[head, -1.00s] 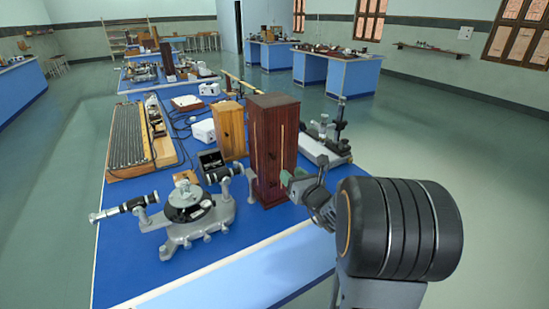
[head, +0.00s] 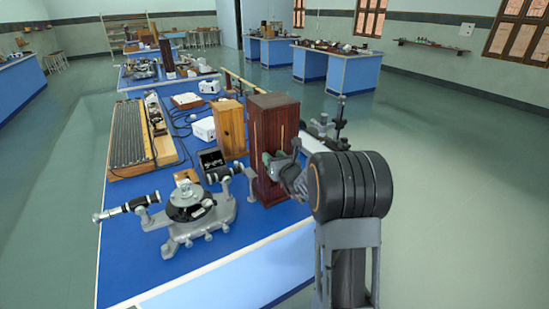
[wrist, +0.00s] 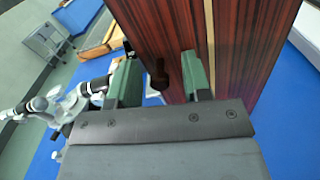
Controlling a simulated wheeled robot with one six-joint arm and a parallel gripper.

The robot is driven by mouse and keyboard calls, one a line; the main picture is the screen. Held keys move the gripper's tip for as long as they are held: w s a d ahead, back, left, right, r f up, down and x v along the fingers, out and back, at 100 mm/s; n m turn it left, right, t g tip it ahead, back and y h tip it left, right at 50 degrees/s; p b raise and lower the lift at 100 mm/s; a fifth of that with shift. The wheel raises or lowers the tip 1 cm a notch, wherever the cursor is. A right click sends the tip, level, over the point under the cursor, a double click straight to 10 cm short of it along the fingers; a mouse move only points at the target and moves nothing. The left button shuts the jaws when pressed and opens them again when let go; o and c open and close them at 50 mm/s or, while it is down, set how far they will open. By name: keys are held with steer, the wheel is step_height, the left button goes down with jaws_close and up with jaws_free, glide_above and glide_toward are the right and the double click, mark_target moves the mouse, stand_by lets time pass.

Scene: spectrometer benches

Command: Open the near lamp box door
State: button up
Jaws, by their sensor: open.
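The near lamp box (head: 272,128) is a tall dark red wooden box standing upright on the blue bench top. Its striped front fills the upper part of the wrist view (wrist: 232,50), with a pale vertical strip down it. A small dark knob (wrist: 157,74) sticks out near the door's left side. My gripper (wrist: 160,80) is open at the box front, with its green fingers on either side of the knob. I cannot tell whether the fingers touch the knob. In the head view my gripper (head: 268,162) covers part of the box front. The door looks shut.
A spectrometer (head: 190,210) stands on the bench left of the box, its telescope reaching towards it. A lighter wooden box (head: 229,128) stands just behind and left. The front bench edge is clear, and open floor (head: 450,200) lies to the right.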

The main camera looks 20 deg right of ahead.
steer(key=shift+c, duration=0.2)
jaws_close()
stand_by(0.4)
